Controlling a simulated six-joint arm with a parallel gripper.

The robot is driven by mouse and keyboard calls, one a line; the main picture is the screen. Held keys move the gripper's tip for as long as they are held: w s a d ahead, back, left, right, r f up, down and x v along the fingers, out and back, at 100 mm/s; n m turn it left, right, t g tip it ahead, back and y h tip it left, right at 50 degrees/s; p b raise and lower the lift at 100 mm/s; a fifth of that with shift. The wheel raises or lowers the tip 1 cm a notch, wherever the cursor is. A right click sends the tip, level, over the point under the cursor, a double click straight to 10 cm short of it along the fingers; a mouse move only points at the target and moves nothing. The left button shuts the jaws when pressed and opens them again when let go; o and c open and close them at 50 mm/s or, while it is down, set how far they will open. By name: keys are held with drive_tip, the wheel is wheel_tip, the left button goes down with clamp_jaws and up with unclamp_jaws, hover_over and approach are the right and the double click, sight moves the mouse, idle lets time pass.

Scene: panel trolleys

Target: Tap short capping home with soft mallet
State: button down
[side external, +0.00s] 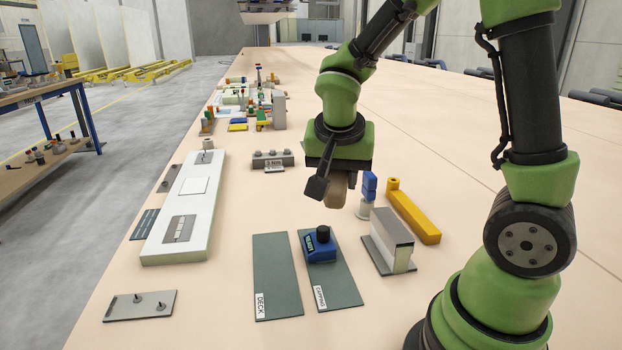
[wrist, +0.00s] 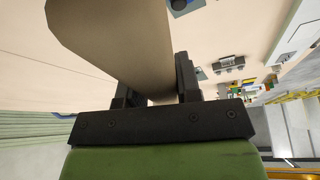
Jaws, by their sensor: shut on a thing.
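My gripper (side external: 338,178) hangs above the table in the side view, pointing down. Its jaws (wrist: 158,88) are shut on a tan block-like thing, which I take for the soft mallet (wrist: 115,38). It also shows as a tan end under the jaws in the side view (side external: 339,190). A short upright piece with a silver top, seemingly the short capping (side external: 393,233), stands on a grey base (side external: 378,262) to the right of and nearer than my gripper. My gripper is apart from it. I cannot tell how fully the capping sits.
A green CAPPING mat (side external: 345,294) bears a blue device with a black knob (side external: 320,246). The green DECK mat (side external: 276,280) is bare. A yellow bar (side external: 415,215) and a blue-topped white post (side external: 366,197) stand close right. A long pale panel (side external: 186,212) lies left.

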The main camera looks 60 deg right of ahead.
drive_tip(key=s+d+m+g, duration=0.1)
drive_tip(key=m, duration=0.1)
drive_tip(key=s+d+m+g, duration=0.1)
drive_tip(key=d+m, duration=0.1)
drive_tip(key=m, duration=0.1)
drive_tip(key=s+d+m+g, duration=0.1)
drive_tip(key=m, duration=0.2)
drive_tip(key=shift+d+r, duration=0.3)
drive_tip(key=shift+r, duration=0.1)
wheel_tip(320, 180, down, 7)
drive_tip(key=shift+r, duration=0.1)
idle(0.8)
drive_tip(key=shift+r, duration=1.7)
drive_tip(key=shift+f, duration=2.25)
drive_tip(key=shift+r, duration=0.1)
